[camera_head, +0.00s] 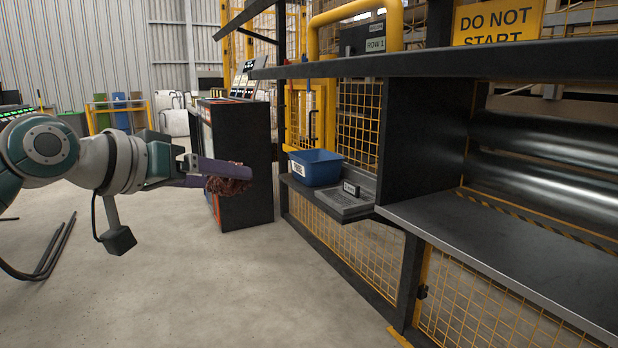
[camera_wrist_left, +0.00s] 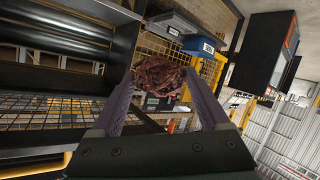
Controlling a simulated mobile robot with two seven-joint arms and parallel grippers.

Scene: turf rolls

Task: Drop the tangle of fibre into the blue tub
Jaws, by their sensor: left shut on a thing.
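My left gripper (camera_head: 222,176) is shut on the tangle of fibre (camera_head: 228,186), a reddish-brown clump, and holds it in the air over the floor. In the left wrist view the tangle (camera_wrist_left: 158,80) sits between the two purple fingers of my left gripper (camera_wrist_left: 161,92). The blue tub (camera_head: 316,167) stands on a low grey shelf to the right of the gripper, apart from it. The blue tub also shows in the left wrist view (camera_wrist_left: 205,45) near the top. The inside floor of the tub is hidden. My right gripper is not in view.
A grey labelled device (camera_head: 345,199) lies on the shelf beside the tub. A dark overhead shelf (camera_head: 430,62) runs above the tub. A dark cabinet (camera_head: 242,160) stands behind the gripper. Yellow mesh guards (camera_head: 350,245) and a metal ledge (camera_head: 510,245) are at right. The concrete floor (camera_head: 220,290) is clear.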

